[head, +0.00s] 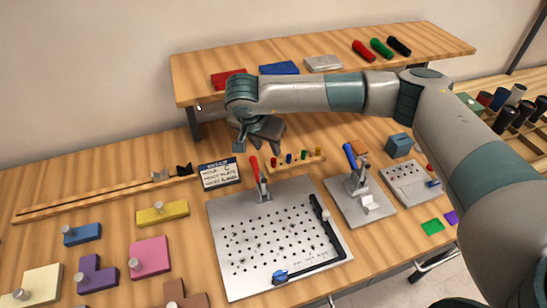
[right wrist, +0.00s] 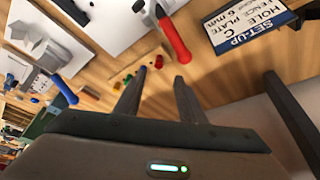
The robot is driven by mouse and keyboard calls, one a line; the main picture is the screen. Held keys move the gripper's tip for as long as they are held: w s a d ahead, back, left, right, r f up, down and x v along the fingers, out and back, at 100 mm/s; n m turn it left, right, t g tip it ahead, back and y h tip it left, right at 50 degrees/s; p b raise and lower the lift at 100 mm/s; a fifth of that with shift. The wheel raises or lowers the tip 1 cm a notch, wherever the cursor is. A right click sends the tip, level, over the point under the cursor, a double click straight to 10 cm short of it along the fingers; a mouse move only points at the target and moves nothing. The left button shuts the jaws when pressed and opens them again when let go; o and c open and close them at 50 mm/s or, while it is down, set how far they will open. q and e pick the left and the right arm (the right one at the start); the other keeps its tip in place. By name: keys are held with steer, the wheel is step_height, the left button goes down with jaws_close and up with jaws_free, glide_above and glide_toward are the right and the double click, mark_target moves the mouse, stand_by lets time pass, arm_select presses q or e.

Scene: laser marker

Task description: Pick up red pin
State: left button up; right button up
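The red pin (head: 273,161) stands at the left end of a small wooden pin rack (head: 296,166), beside blue, green and other coloured pins. In the right wrist view a small red pin (right wrist: 158,61) shows just beyond and between the fingertips. My right gripper (head: 262,143) hangs above and behind the left end of the rack. In the right wrist view its two fingers (right wrist: 159,80) are apart with nothing between them. My left gripper is not in view.
A red-handled clamp (head: 260,182) rises close in front of the rack, on a perforated metal plate (head: 225,280). A blue-handled clamp (head: 355,170) stands to the right. A set-up sign (head: 219,173) is at left. A raised wooden shelf (head: 195,88) runs behind.

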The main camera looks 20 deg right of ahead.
mark_target(274, 159)
steer(key=shift+p+x, duration=0.35)
steer(key=shift+x, duration=1.1)
steer(key=shift+w+d+f+p, duration=0.1)
steer(key=shift+d+f+p, duration=0.2)
steer(key=shift+f+p, duration=0.5)
steer(key=p+x, duration=0.2)
steer(key=shift+w+d+f, duration=0.1)
steer(key=shift+f, duration=0.15)
steer(key=shift+w+f, duration=0.15)
steer(key=shift+f, duration=0.35)
steer(key=shift+d, duration=0.1)
jaws_close()
